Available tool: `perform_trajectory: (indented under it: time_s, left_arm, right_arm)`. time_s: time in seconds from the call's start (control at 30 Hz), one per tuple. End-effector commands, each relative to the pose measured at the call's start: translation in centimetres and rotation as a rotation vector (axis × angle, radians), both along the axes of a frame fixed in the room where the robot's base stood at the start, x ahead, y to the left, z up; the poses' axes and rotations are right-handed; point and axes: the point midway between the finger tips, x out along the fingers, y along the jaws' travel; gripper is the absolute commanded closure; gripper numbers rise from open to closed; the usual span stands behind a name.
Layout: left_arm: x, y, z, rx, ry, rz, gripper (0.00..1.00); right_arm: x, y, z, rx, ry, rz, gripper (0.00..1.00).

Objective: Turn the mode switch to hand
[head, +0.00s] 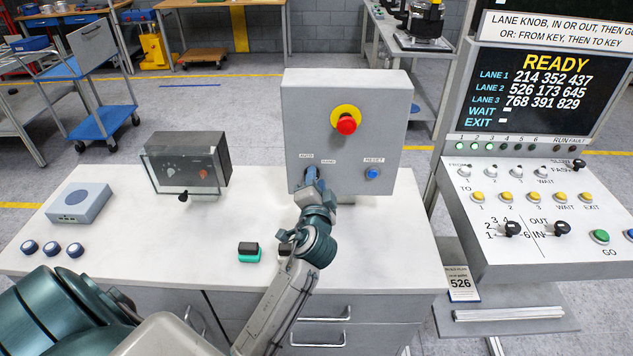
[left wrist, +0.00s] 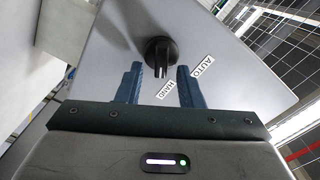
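The mode switch is a black knob (left wrist: 160,52) on a grey control box (head: 345,100). In the left wrist view its raised bar points roughly down the picture, towards the HAND label (left wrist: 167,89); the AUTO label (left wrist: 203,66) is further right. I cannot tell its exact setting. My left gripper (left wrist: 160,66) is open, its two blue fingers on either side of the knob's lower end, with gaps showing. In the head view my left gripper (head: 311,178) is at the box's lower left face and mostly hides the switch. My right gripper is not in view.
The box also carries a red emergency button (head: 347,125) and a blue reset button (head: 373,173). On the white bench (head: 130,255) stand a dark clear-fronted box (head: 187,163), a grey-blue box (head: 79,203) and small round knobs. A lane console (head: 535,215) stands to the right.

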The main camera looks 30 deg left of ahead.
Motion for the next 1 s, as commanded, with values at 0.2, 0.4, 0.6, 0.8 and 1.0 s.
perform_trajectory:
  time_s: [0.2, 0.4, 0.6, 0.8, 1.0]
  left_arm:
    - [-0.9, -0.6, -0.1, -0.004, 0.001, -0.001, 0.66]
    - [-4.3, -2.6, -0.2, -0.007, 0.002, 0.0, 0.66]
    - [-7.3, -4.5, -0.2, -0.006, 0.001, 0.001, 0.66]
    - [-8.9, -5.4, -0.1, -0.003, 0.001, 0.0, 0.66]
    - [-9.2, -5.6, 0.0, 0.0, 0.0, 0.001, 0.66]
  right_arm:
    - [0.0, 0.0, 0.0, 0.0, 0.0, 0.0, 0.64]
    - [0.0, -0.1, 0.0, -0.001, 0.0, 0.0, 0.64]
    - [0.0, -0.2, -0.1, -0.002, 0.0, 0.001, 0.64]
    - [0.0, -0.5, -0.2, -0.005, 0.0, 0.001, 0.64]
    - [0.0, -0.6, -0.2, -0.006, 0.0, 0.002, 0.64]
